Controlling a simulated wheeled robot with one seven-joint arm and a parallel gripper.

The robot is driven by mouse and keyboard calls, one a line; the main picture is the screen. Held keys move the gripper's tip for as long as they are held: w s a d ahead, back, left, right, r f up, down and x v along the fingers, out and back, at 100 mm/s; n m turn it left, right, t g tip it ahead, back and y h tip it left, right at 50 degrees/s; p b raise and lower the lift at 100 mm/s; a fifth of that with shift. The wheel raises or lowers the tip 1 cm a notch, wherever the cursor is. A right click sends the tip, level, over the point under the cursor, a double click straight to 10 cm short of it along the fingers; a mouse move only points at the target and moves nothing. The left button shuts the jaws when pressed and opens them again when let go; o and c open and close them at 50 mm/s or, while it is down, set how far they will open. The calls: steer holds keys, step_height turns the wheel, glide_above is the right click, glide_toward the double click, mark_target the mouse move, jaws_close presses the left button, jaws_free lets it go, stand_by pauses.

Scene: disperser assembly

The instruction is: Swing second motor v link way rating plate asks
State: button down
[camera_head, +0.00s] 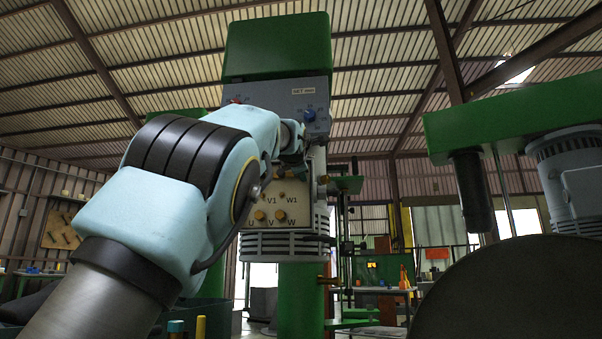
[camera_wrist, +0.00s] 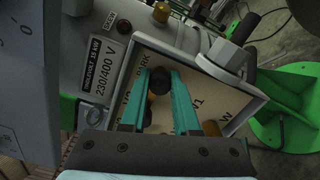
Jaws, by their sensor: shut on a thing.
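A grey ribbed motor (camera_head: 320,220) on the green column carries an open terminal box (camera_head: 300,204) marked U, V, W, V1 and W1, with brass terminals. A rating plate (camera_wrist: 108,82) reads 230/400 V, below a black 15 kW label (camera_wrist: 103,38).
At the right stand another green machine (camera_head: 520,108) with a grey motor (camera_head: 575,165) and a large dark round shape (camera_head: 510,290). Cables lie on the floor.

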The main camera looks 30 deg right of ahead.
stand_by(0.3)
steer(key=c, duration=0.6)
jaws_free()
steer(key=shift+c, duration=0.2)
steer(key=b+v, duration=0.6)
steer(key=v, duration=0.5)
steer(key=shift+w, duration=0.1)
